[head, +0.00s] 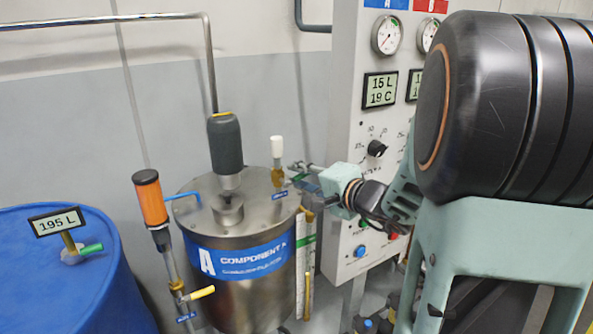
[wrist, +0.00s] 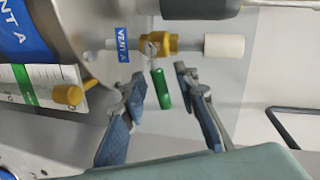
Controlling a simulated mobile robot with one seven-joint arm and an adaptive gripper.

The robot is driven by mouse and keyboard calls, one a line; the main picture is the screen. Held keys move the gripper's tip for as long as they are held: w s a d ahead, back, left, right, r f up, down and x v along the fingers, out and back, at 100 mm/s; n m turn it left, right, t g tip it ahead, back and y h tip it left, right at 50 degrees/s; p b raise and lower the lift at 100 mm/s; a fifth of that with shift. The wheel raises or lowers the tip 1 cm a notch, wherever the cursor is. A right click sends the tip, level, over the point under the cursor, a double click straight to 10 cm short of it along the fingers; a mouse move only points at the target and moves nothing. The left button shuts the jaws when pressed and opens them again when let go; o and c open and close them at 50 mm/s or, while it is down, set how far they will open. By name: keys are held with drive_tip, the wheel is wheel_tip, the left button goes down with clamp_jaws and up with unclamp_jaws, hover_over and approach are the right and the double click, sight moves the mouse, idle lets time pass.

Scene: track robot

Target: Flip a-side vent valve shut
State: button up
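The A-side vent valve (wrist: 157,44) is a brass body on a short pipe from the tank lid, with a white cylindrical end piece (wrist: 224,46) and a blue VENT A tag (wrist: 123,45). Its green handle (wrist: 161,89) points away from the brass body, across the pipe line. My gripper (wrist: 160,80) is open, with one finger on each side of the handle; gaps show on both sides. In the head view the valve (head: 277,177) stands upright on the lid, and my gripper (head: 304,176) is just right of it. The handle is hard to make out there.
The steel COMPONENT A tank (head: 235,285) carries a dark motor (head: 225,145) left of the valve. The control panel (head: 345,120) stands close to the right. A yellow knob (wrist: 68,94) is near the tank's sight strip. A blue drum (head: 50,280) stands far left.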

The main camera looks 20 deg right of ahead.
drive_tip(key=shift+w, duration=0.2)
drive_tip(key=shift+c, duration=0.3)
clamp_jaws()
drive_tip(key=shift+f, duration=0.1)
